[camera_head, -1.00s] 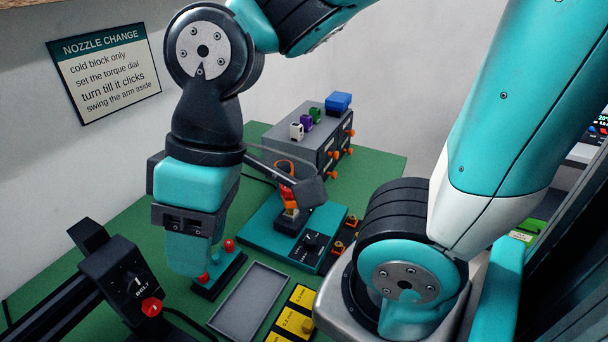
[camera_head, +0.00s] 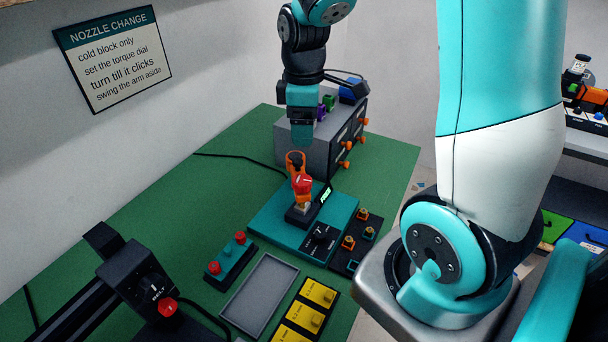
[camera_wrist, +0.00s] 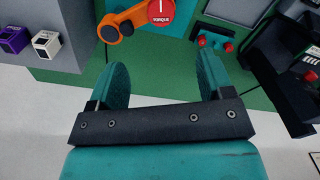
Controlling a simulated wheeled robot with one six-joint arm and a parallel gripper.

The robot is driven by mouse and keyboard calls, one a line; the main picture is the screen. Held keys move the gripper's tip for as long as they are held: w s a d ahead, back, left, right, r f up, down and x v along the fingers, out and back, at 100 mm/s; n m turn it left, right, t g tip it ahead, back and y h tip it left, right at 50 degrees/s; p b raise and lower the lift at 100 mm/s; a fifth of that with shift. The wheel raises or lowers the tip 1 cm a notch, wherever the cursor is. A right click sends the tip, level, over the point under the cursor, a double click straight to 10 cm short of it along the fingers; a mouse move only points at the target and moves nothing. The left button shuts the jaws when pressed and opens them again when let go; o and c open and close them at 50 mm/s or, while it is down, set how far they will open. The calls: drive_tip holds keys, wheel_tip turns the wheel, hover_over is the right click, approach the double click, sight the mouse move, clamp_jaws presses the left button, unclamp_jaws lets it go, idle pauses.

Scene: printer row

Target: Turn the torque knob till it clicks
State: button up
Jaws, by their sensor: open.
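The torque knob is a round red cap with a white mark and the word TORQUE, at the top of the wrist view (camera_wrist: 160,11). It sits at the end of an orange swing arm (camera_wrist: 125,22). In the head view the red knob (camera_head: 303,183) stands over the teal nozzle station (camera_head: 274,221). My gripper (camera_wrist: 162,75) is open with nothing between its two teal fingers. In the wrist view the knob lies beyond the fingertips, apart from them. In the head view my gripper (camera_head: 302,132) hangs above and behind the knob.
A grey drawer box (camera_head: 310,140) with orange knobs stands close behind my gripper. A small dial (camera_head: 320,232) is on the station's front. A red-button box (camera_head: 229,258), grey tray (camera_head: 259,295) and yellow blocks (camera_head: 304,312) lie in front. The green bench is clear at left.

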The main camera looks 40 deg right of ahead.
sight(304, 180)
wheel_tip(304, 180, down, 14)
drive_tip(key=shift+a+f+p, duration=0.1)
drive_tip(key=shift+p, duration=0.55)
drive_tip(key=c, duration=0.9)
